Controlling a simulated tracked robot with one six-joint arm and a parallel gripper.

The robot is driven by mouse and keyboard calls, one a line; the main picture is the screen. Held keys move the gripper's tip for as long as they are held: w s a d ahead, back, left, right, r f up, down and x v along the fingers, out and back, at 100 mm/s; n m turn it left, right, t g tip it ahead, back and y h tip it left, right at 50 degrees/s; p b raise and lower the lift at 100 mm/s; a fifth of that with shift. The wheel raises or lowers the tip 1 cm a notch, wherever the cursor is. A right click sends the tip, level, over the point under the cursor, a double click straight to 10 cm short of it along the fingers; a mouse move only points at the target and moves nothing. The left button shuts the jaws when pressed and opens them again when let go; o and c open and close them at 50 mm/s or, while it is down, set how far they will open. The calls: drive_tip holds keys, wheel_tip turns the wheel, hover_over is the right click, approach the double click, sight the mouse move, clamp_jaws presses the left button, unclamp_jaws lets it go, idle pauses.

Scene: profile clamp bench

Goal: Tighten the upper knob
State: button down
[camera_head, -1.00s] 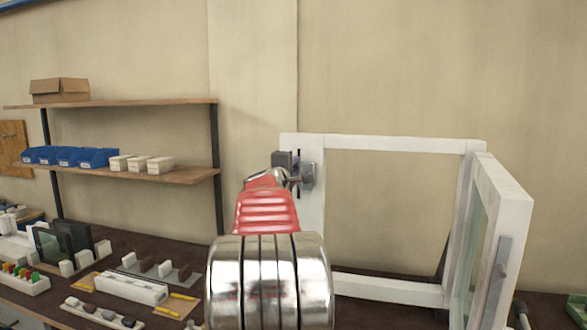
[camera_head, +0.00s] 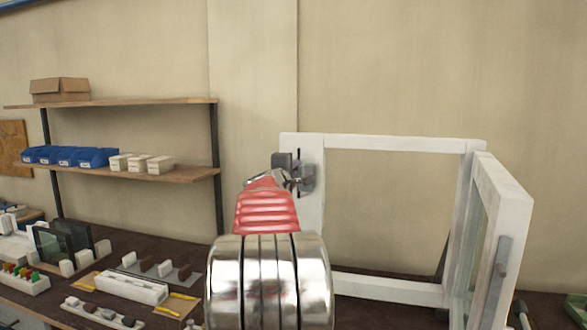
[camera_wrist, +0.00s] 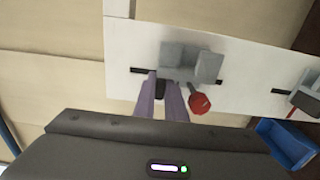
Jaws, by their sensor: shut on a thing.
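In the wrist view, a grey clamp (camera_wrist: 190,62) sits on the white frame post (camera_wrist: 235,62), over a dark slot. My gripper (camera_wrist: 160,92) is shut on a dark knob (camera_wrist: 160,88) beside this clamp, with one finger on each side. A red part (camera_wrist: 199,103) stands just right of the fingers, apart from them. In the head view, the clamp (camera_head: 307,178) shows at the upper left of the white window frame (camera_head: 312,217). My gripper (camera_head: 288,180) reaches it, and my red and silver arm hides part of the post. The knob is not clear there.
A second clamp (camera_wrist: 308,102) with a red part lies at the right of the wrist view. A hinged sash (camera_head: 505,200) stands open at the right. Shelves (camera_head: 140,174) with blue bins (camera_head: 70,156) and a crowded bench (camera_head: 130,288) lie to the left.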

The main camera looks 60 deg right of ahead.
drive_tip(key=c, duration=1.8)
unclamp_jaws()
drive_tip(key=shift+a, duration=0.1)
drive_tip(key=s+a, duration=0.2)
drive_tip(key=a, duration=1.1)
drive_tip(key=shift+a, duration=0.25)
drive_tip(key=shift+s, duration=0.1)
